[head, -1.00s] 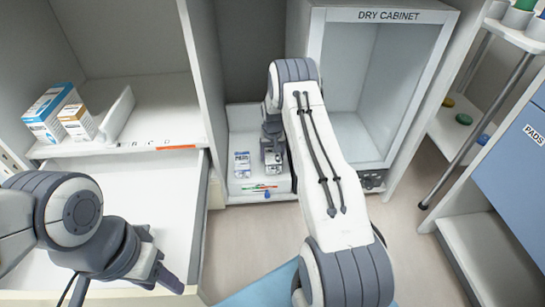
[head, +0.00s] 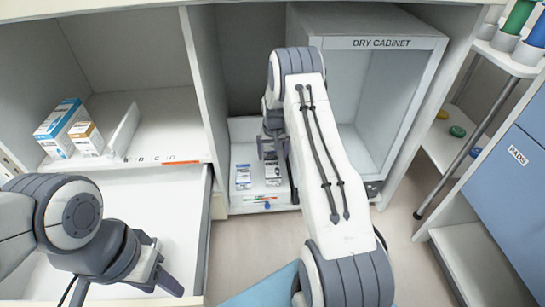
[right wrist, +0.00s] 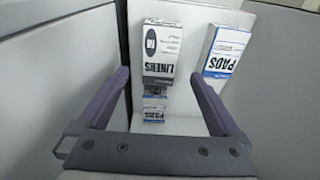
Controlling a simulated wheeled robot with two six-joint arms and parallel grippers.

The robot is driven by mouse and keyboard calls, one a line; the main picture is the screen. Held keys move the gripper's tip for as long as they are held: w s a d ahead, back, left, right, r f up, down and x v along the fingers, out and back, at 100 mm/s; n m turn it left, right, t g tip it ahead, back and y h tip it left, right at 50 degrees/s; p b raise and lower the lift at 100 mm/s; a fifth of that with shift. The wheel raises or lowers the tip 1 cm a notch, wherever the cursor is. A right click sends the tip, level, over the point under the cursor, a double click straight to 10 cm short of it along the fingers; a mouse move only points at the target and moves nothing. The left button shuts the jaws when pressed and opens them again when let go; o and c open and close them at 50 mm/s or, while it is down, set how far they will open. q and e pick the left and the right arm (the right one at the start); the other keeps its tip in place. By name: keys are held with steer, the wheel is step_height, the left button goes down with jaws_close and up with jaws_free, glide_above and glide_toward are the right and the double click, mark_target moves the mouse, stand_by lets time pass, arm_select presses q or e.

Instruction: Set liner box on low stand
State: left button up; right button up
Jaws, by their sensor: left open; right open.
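The liner box (right wrist: 163,50), white and dark with "LINERS" on it, stands between and apart from my open right gripper's fingers (right wrist: 160,98) in the right wrist view. In the head view the liner box (head: 272,174) stands on the white low stand (head: 240,207), right of a pads box (head: 243,177). My right gripper (head: 268,150) is just above and behind it there, partly hidden by my arm. A smaller labelled face (right wrist: 154,107) shows below the liner box; I cannot tell whether it belongs to it. My left gripper (head: 168,284) is open and empty over the drawer.
The pads box also shows in the right wrist view (right wrist: 225,50). A dry cabinet (head: 408,90) stands at right of the niche. Two boxes (head: 62,130) sit on the left shelf above an open white drawer (head: 180,210). A cart (head: 500,150) stands at right.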

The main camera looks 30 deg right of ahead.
steer(key=s+a+r+n, duration=0.35)
steer(key=a+r, duration=0.55)
steer(key=a, duration=0.3)
steer(key=s+a+r+n, duration=0.2)
steer(key=s+a+r, duration=0.2)
steer(key=a+r, duration=0.6)
steer(key=s+a+r+n+y, duration=0.1)
steer(key=s+a+r+n, duration=0.3)
steer(key=s+a, duration=0.6)
arm_select(q)
steer(key=shift+r+p, duration=0.45)
steer(key=shift+r, duration=0.4)
arm_select(e)
steer(key=s+a+r+n+g, duration=0.1)
steer(key=s+r+n, duration=0.1)
steer(key=s, duration=1.7)
steer(key=shift+r+n+y, duration=0.25)
steer(key=shift+n+y, duration=0.05)
steer(key=shift+n, duration=0.25)
